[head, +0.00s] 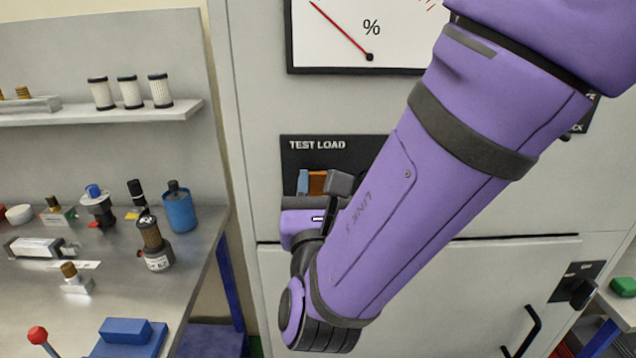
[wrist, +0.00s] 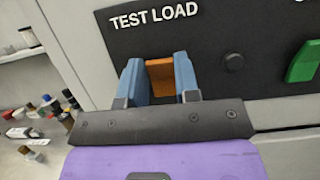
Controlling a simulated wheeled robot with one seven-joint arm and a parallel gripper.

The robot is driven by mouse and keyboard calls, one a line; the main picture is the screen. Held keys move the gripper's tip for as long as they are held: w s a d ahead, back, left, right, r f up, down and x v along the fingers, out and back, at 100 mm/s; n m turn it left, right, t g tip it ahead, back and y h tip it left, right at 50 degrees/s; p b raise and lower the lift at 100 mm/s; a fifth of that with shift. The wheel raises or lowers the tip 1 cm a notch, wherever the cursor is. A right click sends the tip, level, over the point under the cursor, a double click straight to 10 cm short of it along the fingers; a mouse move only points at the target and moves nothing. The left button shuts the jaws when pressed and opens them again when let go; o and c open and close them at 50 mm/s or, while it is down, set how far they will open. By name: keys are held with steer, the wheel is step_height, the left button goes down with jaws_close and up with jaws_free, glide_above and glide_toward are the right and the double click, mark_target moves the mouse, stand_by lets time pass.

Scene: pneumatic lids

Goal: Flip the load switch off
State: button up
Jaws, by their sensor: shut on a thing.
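The load switch is an orange block (wrist: 161,78) on the black TEST LOAD panel (wrist: 231,31), straight below the lettering. In the head view the orange switch (head: 317,182) shows on its panel (head: 300,157), partly hidden by my arm. My gripper (wrist: 160,80) has its two blue fingers on either side of the orange block, shut on it. In the head view one blue finger of my gripper (head: 303,182) shows left of the orange part. The lower end of the switch is hidden behind the gripper's dark mount.
A green switch (wrist: 302,62) sits to the right on the same panel, beside a dark round knob (wrist: 232,62). A percent gauge (head: 360,35) is above. A workbench (head: 120,270) with several small parts stands at the left. A dark handle (head: 525,330) is on the cabinet below.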

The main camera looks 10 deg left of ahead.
steer(key=o, duration=0.9)
steer(key=v, duration=1)
steer(key=shift+s+f, duration=0.1)
steer(key=shift+s, duration=0.25)
